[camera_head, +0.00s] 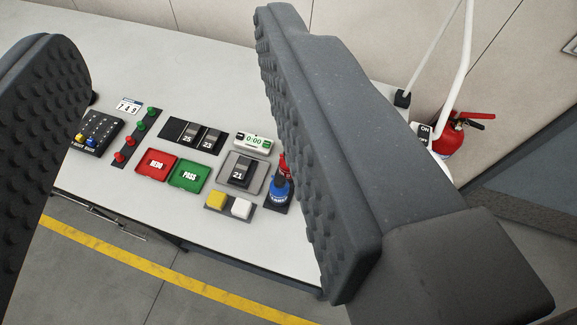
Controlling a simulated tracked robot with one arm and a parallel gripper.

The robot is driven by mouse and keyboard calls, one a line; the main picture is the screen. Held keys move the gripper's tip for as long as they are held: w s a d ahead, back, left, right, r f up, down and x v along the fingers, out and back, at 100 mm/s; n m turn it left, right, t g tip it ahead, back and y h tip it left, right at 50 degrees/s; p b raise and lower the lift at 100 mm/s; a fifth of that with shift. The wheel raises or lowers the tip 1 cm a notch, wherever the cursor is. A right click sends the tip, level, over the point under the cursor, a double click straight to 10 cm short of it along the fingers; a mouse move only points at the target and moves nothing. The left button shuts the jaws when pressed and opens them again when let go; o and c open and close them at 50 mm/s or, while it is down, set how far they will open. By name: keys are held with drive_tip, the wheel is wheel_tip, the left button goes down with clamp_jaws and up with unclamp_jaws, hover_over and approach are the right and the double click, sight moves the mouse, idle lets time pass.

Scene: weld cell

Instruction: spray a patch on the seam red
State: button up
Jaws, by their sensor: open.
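My gripper (165,70) is open and empty. Its two dark studded fingers stand large at the left and right of the view, with the table between and beyond them. A blue can or bottle (279,191) stands on a dark pad at the right end of the row of items, close beside the right finger in the picture. A red one (283,162) stands just behind it, partly hidden by that finger. I cannot make out their labels. I cannot identify a seam in this view; the right finger hides part of the table.
A lamp post (458,80) and red fire extinguisher (449,137) stand right. The table's back is clear.

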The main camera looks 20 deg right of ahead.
clamp_jaws()
idle(1.4)
